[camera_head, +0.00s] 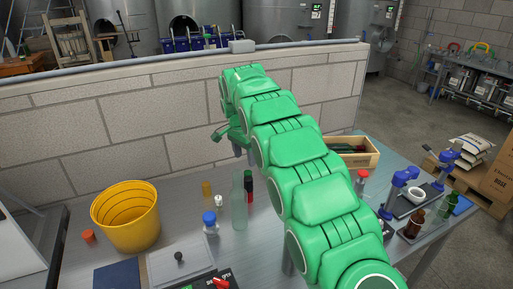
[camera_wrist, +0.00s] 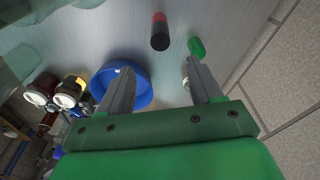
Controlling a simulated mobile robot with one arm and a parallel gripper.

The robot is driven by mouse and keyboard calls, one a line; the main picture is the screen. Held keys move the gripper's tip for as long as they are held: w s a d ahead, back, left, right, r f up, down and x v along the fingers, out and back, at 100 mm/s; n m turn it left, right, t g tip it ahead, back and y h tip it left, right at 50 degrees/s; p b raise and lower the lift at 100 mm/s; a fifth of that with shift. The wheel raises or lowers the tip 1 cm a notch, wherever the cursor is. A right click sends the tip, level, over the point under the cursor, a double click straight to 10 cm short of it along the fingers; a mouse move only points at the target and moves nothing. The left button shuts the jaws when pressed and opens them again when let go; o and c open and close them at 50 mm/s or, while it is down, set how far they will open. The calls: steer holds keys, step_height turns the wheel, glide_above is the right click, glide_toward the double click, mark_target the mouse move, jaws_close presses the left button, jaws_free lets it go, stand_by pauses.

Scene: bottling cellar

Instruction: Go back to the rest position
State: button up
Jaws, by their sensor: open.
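My green arm reaches across the metal table (camera_head: 75,262) toward the grey block wall. My gripper (camera_wrist: 163,78) is open in the wrist view, with its two grey fingers apart and nothing held between them. In the head view the green gripper body (camera_head: 231,135) is close to the wall, above the back of the table, with its fingertips partly hidden by the arm. In the wrist view a blue round container (camera_wrist: 103,72) is behind the left finger, and a small green piece (camera_wrist: 196,47) is just beyond the right fingertip. A black-and-red cylinder (camera_wrist: 160,32) stands farther off.
A yellow bucket (camera_head: 126,222), a tall clear bottle (camera_head: 239,205) and a blue-capped bottle (camera_head: 210,224) are left of the arm. A wooden crate (camera_head: 357,153), blue-headed dispensers (camera_head: 397,187) and brown bottles (camera_head: 414,223) are on the right. The block wall (camera_head: 150,115) bounds the table's back.

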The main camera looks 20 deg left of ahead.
steer(key=shift+d, duration=0.1)
steer(key=s+d+r+g, duration=0.1)
steer(key=s+d+r, duration=0.3)
steer(key=d, duration=0.5)
steer(key=s+d+r+n, duration=0.15)
steer(key=s+d, duration=0.35)
steer(key=d, duration=0.5)
steer(key=s+d+r+g, duration=0.1)
steer(key=s+d+r, duration=0.35)
steer(key=d, duration=0.45)
steer(key=s+d+f+n, duration=0.1)
steer(key=s+d, duration=0.5)
steer(key=s, duration=0.5)
steer(key=s+d+f+n, duration=0.1)
steer(key=s+d+f, duration=0.1)
steer(key=s+d, duration=0.4)
steer(key=s+d+f+n+g, duration=0.1)
steer(key=s+d, duration=0.5)
steer(key=s, duration=0.9)
steer(key=shift+s+d+f+y, duration=0.15)
steer(key=shift+s+f+y, duration=0.15)
steer(key=shift+s+f, duration=0.1)
steer(key=shift+n, duration=0.25)
